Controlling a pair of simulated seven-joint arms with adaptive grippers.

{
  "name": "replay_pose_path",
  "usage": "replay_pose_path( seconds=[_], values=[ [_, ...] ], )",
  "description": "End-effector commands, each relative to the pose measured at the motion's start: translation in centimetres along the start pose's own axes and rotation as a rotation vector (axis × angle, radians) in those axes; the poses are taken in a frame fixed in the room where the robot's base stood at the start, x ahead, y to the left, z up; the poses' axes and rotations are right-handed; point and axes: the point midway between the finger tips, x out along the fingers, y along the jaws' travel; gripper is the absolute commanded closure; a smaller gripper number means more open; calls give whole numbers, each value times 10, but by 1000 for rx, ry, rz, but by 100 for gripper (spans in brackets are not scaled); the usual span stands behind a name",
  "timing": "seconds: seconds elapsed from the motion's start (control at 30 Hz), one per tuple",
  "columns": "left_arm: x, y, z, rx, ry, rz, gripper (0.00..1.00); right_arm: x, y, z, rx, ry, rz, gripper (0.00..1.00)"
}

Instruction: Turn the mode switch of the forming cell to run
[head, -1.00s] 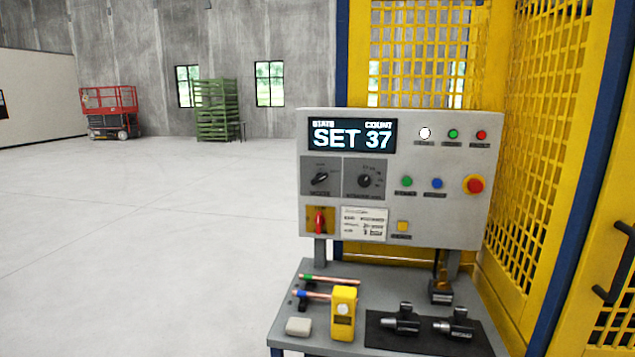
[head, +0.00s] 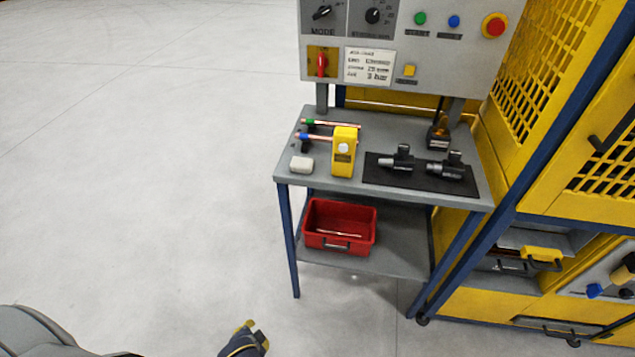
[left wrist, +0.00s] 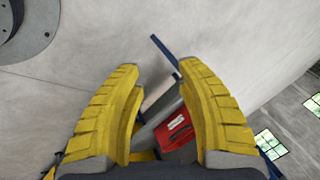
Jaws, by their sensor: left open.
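The mode switch (head: 322,13) is a black rotary knob at the upper left of the grey control panel (head: 433,70), above the word MODE. Its pointer tilts up to the right; the top of its plate is cut off by the head view's upper edge. My left gripper (head: 250,338) is low in the head view, well below and left of the panel, in front of the bench. In the left wrist view its yellow fingers (left wrist: 158,85) are spread apart with nothing between them in grip. My right gripper is not in view.
Below the panel, a grey bench (head: 300,180) holds copper tubes (head: 335,124), a yellow device (head: 344,150), a white block (head: 302,164) and black tools (head: 403,158) on a mat. A red bin (head: 340,227) sits on the lower shelf. Yellow mesh fencing (head: 540,60) stands right. Floor at left is clear.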

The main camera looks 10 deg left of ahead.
Motion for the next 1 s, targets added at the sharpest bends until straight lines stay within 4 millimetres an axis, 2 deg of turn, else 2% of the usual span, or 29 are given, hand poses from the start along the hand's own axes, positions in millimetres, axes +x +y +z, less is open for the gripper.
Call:
replay_pose_path(
  seconds=[0.03, 0.27, 0.43, 0.77, 1.0],
  values=[
    [-16, -16, -11, 6, 14, -27, 64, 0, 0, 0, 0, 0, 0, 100],
    [-75, -81, -55, 30, 59, -138, 64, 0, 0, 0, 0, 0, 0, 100],
    [-118, -139, -104, 44, 119, -235, 64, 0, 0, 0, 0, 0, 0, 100],
    [-158, -220, -199, 67, 248, -356, 64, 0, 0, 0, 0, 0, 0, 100],
    [-191, -288, -297, 92, 382, -444, 64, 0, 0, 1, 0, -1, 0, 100]
  ],
)
